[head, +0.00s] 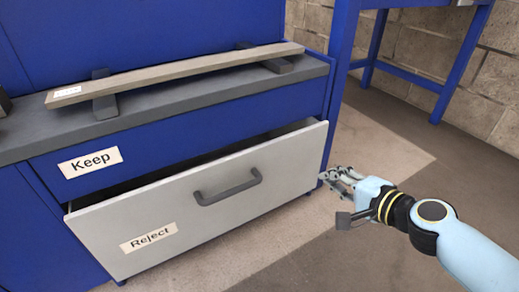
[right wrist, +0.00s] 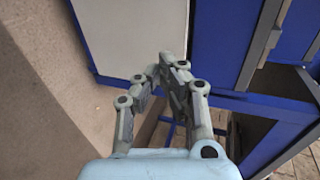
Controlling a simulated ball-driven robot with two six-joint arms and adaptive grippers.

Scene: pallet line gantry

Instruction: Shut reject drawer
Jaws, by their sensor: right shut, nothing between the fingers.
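The reject drawer (head: 205,196) has a light grey front with a dark bar handle (head: 228,187) and a "Reject" label (head: 148,237). It stands partly pulled out of the blue cabinet, with a dark gap above its front. My right gripper (head: 326,178) is shut and empty, just right of the drawer front's right edge; I cannot tell whether it touches. In the right wrist view the fingers (right wrist: 168,66) are close together, with a pale panel beyond them. My left gripper is not in view.
A blue panel labelled "Keep" (head: 90,162) is above the drawer. A wooden plank (head: 180,75) rests on two dark supports on the grey cabinet top (head: 215,90). A blue frame stand (head: 410,86) stands behind at the right. The floor (head: 290,245) in front is clear.

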